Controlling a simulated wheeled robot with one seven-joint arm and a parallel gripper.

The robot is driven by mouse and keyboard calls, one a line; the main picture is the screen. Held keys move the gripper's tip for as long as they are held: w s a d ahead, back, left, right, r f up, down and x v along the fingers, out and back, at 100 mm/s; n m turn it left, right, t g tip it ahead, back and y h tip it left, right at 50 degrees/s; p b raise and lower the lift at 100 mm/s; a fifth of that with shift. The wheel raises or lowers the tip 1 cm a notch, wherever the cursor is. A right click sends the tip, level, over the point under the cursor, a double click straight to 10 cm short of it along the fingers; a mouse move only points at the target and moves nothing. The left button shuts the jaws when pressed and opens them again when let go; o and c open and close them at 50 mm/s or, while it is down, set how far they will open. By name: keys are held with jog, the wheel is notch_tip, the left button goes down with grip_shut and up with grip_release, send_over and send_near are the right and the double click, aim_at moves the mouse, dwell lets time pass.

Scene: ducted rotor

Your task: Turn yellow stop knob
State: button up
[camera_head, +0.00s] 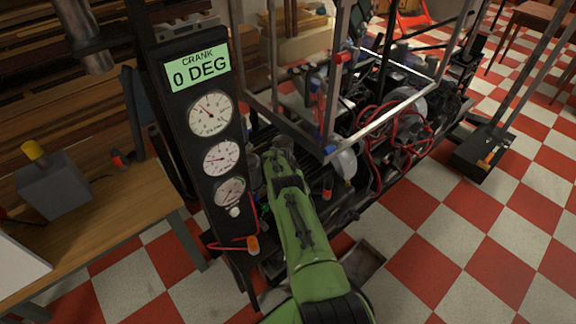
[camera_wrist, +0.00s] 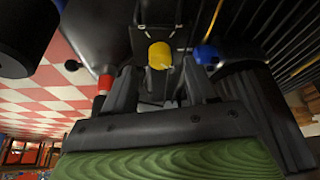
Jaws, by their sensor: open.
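The yellow knob (camera_wrist: 159,54) shows in the wrist view, mounted on a dark part of the machine. My gripper (camera_wrist: 160,84) is open, with one finger on each side of the picture's middle. The knob appears between and just beyond the fingertips; I cannot tell whether they touch it. In the head view my green arm reaches to the machine, and the gripper (camera_head: 282,150) is partly hidden at its end. I cannot make out this knob there.
In the wrist view a blue knob (camera_wrist: 206,54) is right of the yellow one and a red part (camera_wrist: 105,83) is left. In the head view a gauge panel (camera_head: 207,125) reading "0 DEG" stands left of my arm. A yellow-capped grey box (camera_head: 52,188) sits on a wooden bench.

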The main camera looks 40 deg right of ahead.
jog(key=p+v, duration=0.6)
jog(key=v, duration=0.6)
jog(key=shift+a+r, duration=0.15)
